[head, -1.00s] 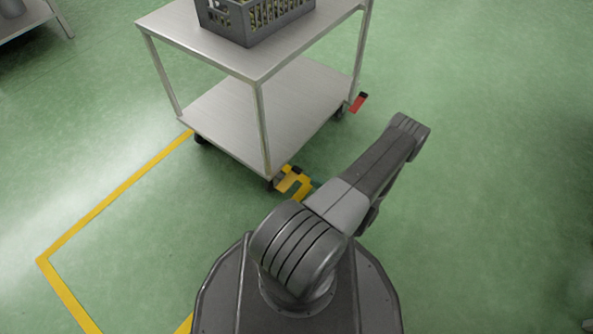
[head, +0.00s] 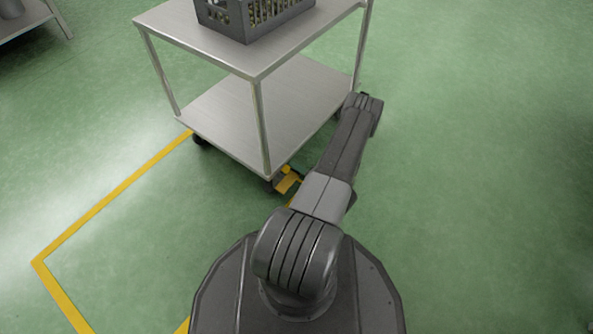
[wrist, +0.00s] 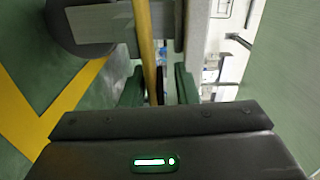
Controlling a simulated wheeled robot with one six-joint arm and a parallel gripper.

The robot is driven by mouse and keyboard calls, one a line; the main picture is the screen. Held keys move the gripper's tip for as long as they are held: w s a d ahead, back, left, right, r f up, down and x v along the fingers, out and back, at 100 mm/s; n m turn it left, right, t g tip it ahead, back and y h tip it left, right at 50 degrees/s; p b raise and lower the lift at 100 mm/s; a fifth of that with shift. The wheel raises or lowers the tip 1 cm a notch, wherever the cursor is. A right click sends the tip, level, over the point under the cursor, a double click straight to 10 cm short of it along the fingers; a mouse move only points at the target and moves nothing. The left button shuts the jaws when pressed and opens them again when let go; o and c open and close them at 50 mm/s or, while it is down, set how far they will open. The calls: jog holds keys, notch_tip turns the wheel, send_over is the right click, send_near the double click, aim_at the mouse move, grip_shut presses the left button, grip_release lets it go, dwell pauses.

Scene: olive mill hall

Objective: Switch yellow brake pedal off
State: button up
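The yellow brake pedal (head: 287,181) sits low at the near corner of the metal cart (head: 235,118), beside a caster; my arm passes close to its right and covers part of that area. In the wrist view my gripper (wrist: 160,88) has its two fingers apart, with a gap between them. A narrow yellow bar (wrist: 146,45) runs up from near the left finger; I cannot tell whether it is the pedal or whether it touches the finger. My gripper is hidden behind my arm in the head view.
A dark round part (wrist: 75,25), possibly a caster, is close at the wrist view's upper left. A grey crate (head: 250,15) stands on the cart's top shelf. Yellow floor tape (head: 115,195) runs at the left. The floor to the right is open.

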grip_shut()
jog(key=shift+s+a+r+n, duration=0.1)
jog(key=shift+r+n, duration=0.15)
jog(key=shift+n, duration=0.35)
jog(key=shift+s+r+n, duration=0.1)
jog(key=shift+r+n, duration=0.1)
jog(key=shift+n, duration=0.4)
jog(key=shift+r, duration=0.1)
grip_release()
jog(key=shift+r, duration=0.1)
